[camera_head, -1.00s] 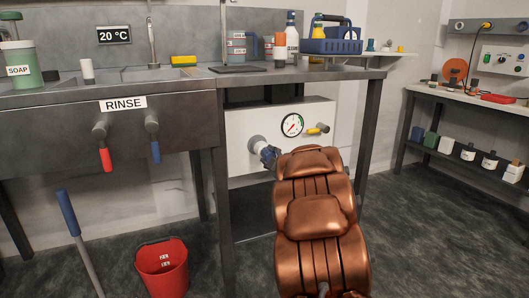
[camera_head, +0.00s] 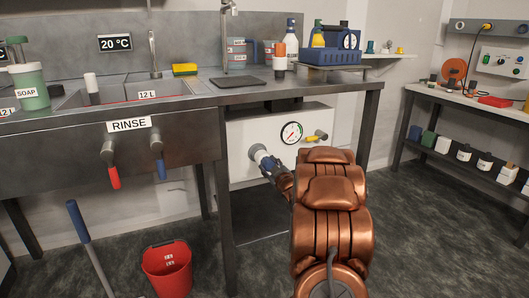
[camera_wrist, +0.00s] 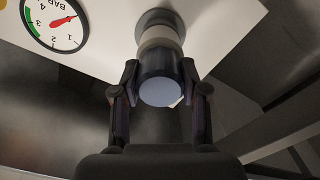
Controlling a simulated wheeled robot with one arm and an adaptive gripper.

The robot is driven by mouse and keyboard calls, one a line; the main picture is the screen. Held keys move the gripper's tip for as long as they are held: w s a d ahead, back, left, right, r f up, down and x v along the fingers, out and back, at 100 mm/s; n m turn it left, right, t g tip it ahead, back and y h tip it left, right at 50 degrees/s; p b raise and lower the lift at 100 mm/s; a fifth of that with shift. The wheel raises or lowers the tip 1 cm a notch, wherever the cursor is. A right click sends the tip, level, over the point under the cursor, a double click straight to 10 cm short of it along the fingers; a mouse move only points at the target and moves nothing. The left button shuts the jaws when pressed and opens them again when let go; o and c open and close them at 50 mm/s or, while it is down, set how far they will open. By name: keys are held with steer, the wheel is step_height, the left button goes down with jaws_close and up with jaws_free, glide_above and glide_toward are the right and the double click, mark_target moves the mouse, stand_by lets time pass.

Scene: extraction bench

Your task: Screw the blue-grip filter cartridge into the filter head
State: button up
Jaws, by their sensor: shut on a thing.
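The filter cartridge has a dark blue grip (camera_wrist: 160,72) with a paler flat end, and a cream body (camera_wrist: 160,38). In the wrist view its far end meets the dark round filter head (camera_wrist: 158,17) on the white panel; whether threads are engaged is hidden. My gripper (camera_wrist: 159,85) is shut on the blue grip, one finger on each side. In the head view the filter head (camera_head: 257,151) sticks out of the panel's left part, with the blue grip (camera_head: 266,163) in line with it. My gripper (camera_head: 272,169) is partly hidden behind my arm there.
A pressure gauge (camera_head: 291,133) and a yellow-handled valve (camera_head: 317,137) sit right of the filter head. The bench top (camera_head: 270,91) lies above, and its metal leg (camera_head: 226,220) stands to the left. A red bucket (camera_head: 167,272) is on the floor.

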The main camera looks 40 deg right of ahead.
steer(key=m+p, duration=0.2)
steer(key=p, duration=0.1)
steer(key=m+p, duration=0.2)
steer(key=p, duration=0.1)
steer(key=shift+r, duration=0.3)
steer(key=m+p, duration=0.3)
steer(key=p, duration=0.2)
steer(key=o, duration=0.9)
steer(key=shift+f+m+p, duration=0.2)
steer(key=shift+m+p, duration=0.15)
steer(key=shift+m, duration=0.15)
steer(key=shift+c, duration=0.2)
steer(key=o, duration=0.5)
steer(key=shift+f, duration=0.1)
steer(key=shift+c, duration=0.2)
